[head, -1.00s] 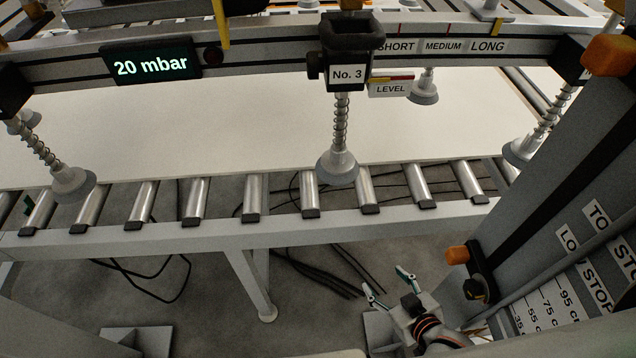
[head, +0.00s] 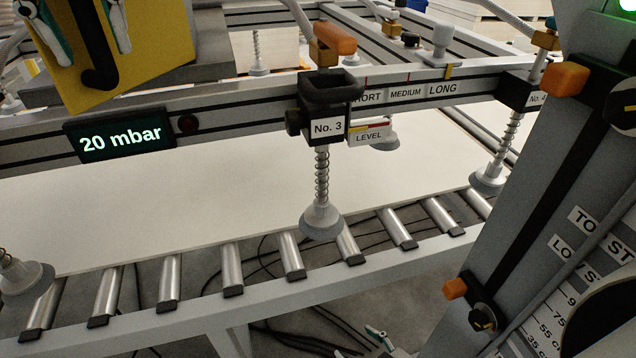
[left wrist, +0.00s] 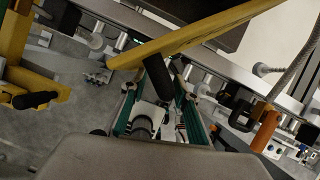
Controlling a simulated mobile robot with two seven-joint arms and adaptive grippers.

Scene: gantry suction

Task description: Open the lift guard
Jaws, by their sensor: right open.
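The lift guard appears to be the yellow panel (head: 60,85) with a black handle (head: 100,79) at the upper left of the head view. In the left wrist view it shows as a yellow bar-like edge (left wrist: 200,33), with the dark handle (left wrist: 158,78) below it. My left gripper (head: 82,25) is at the panel, its teal-sided fingers apart on either side of the handle. It also shows in the left wrist view (left wrist: 162,100), with gaps beside the handle. My right gripper (head: 380,339) is open and low at the bottom edge, partly cut off.
A gantry beam carries a 20 mbar display (head: 122,138) and a No. 3 suction cup (head: 321,220). A pale board (head: 230,195) lies below on rollers. A grey column (head: 520,190) with orange-handled levers stands at the right. Another yellow frame (left wrist: 15,45) is at the left wrist view's left.

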